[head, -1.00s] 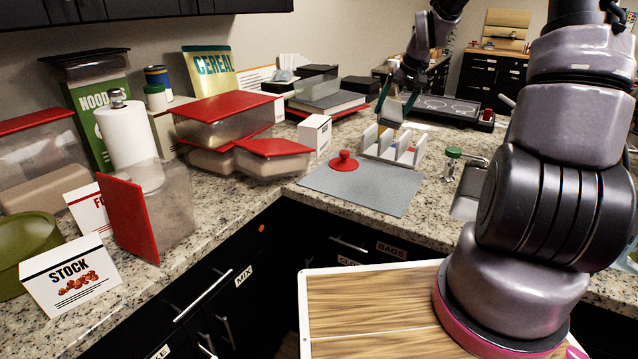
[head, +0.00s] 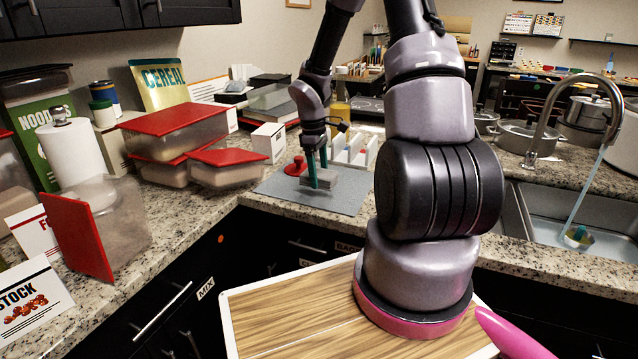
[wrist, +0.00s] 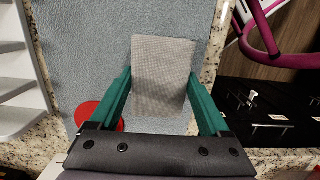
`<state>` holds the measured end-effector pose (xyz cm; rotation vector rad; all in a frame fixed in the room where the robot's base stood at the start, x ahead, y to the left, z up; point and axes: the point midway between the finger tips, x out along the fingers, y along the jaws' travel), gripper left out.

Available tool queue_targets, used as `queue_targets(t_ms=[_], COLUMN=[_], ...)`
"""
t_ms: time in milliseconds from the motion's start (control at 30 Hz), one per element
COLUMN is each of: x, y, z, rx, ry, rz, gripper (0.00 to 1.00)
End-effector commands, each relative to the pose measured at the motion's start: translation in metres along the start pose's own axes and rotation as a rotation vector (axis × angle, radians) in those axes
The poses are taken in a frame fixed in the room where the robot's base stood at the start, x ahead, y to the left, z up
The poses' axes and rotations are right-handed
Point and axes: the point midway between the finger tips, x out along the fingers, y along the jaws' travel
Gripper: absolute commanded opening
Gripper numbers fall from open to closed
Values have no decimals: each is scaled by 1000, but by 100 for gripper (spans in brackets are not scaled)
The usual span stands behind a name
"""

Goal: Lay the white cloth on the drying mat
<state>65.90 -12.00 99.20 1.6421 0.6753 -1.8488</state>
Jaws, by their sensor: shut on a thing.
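The drying mat (head: 345,196) is a flat blue-grey sheet on the granite counter; it also fills much of the wrist view (wrist: 85,40). My gripper (head: 315,180), with green fingers, points down over the mat. It is shut on the cloth (head: 322,187), a pale grey folded rectangle. In the wrist view the cloth (wrist: 163,75) sits between the two fingers (wrist: 160,100), with the mat behind it. The cloth is low over the mat; I cannot tell whether it touches.
A red knobbed lid (head: 296,167) lies on the mat's left part. A white slotted rack (head: 352,150) stands behind the mat. Red-lidded containers (head: 228,166) stand to the left. A sink (head: 590,215) is at the right.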

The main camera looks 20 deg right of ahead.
Motion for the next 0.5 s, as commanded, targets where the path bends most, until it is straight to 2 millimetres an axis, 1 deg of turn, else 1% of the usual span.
queue_targets(t_ms=[100,200,500], x=[18,30,32], y=[-1,-1,0], z=[-2,-4,-4], rx=[-3,-2,0], ry=[-2,-1,0], rz=[-3,-2,-1], gripper=[36,36,36])
